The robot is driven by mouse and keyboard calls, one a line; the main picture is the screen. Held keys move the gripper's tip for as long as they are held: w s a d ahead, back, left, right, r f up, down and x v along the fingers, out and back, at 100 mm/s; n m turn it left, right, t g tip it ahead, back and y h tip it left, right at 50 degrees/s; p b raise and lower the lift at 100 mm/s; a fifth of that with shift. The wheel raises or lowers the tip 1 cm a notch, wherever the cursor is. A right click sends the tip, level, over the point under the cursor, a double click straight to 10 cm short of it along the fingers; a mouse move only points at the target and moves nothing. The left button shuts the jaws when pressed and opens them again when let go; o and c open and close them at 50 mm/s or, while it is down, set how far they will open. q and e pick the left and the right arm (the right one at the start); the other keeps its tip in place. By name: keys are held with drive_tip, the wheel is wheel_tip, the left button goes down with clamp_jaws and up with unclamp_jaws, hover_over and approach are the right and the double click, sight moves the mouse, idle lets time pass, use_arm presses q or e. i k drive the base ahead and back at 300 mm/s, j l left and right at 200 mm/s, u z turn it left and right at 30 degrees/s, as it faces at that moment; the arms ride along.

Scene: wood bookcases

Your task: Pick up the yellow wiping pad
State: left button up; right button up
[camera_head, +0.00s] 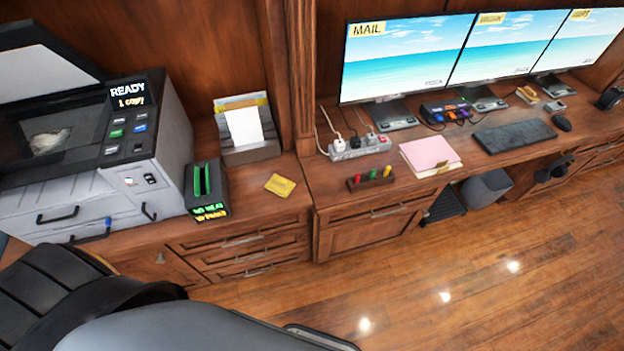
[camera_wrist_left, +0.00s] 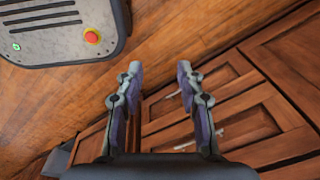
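The yellow wiping pad (camera_head: 280,185) lies flat on the wooden counter, right of the small black box with green slots and near the counter's front edge. Nothing covers it in the head view. My left gripper (camera_wrist_left: 160,72) shows in its wrist view with its two fingers apart and nothing between them. Drawer and cabinet fronts and the wood floor show beyond the fingers; the pad is not in that view. My left gripper's fingers cannot be made out in the head view. My right gripper is not in view.
A copier (camera_head: 90,150) stands at the left, with the black slotted box (camera_head: 207,190) beside it. A paper holder (camera_head: 246,135) stands behind the pad. To the right are a power strip (camera_head: 360,147), a pink folder (camera_head: 431,156) and monitors (camera_head: 405,55). Bare counter surrounds the pad.

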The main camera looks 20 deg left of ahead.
sight(278, 185)
drive_tip(key=l+u, duration=0.2)
drive_tip(key=u, duration=0.15)
drive_tip(key=i+l+u, duration=0.1)
drive_tip(key=u, duration=0.25)
drive_tip(key=l+u, duration=0.35)
